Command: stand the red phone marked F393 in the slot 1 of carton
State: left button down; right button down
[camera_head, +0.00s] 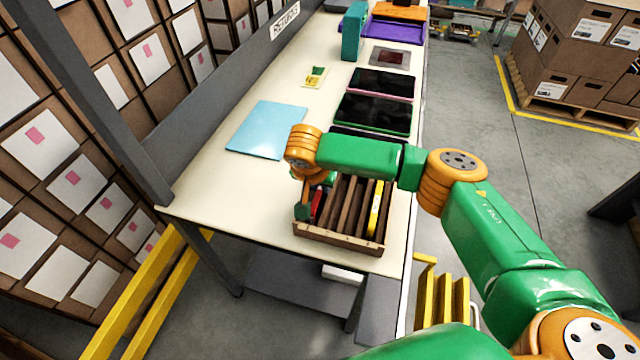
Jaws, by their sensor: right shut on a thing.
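The brown slotted carton (338,238) stands at the near end of the table. My right gripper (309,203) is at the carton's left side, partly hidden by my own wrist. It is shut on the red phone (317,206), which is about upright at the leftmost slot. Its mark cannot be read, and I cannot tell whether its lower edge rests on the carton floor. A yellow phone (376,208) stands in a slot toward the right end. The slots between them look empty. My left gripper is not in view.
A light blue sheet (266,130) lies left of my wrist. Dark tablets (374,115) lie behind my forearm. A teal block (353,32) and a purple tray (396,29) are at the far end. The table's front left part (232,192) is bare.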

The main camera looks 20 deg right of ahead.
jog(key=c, duration=0.8)
grip_release()
jog(key=shift+o, duration=0.2)
jog(key=v, duration=0.7)
jog(key=shift+r+b, duration=0.1)
jog(key=shift+b, duration=0.2)
notch_tip(320, 180, up, 7)
jog(key=p, duration=0.8)
jog(key=shift+p, duration=0.3)
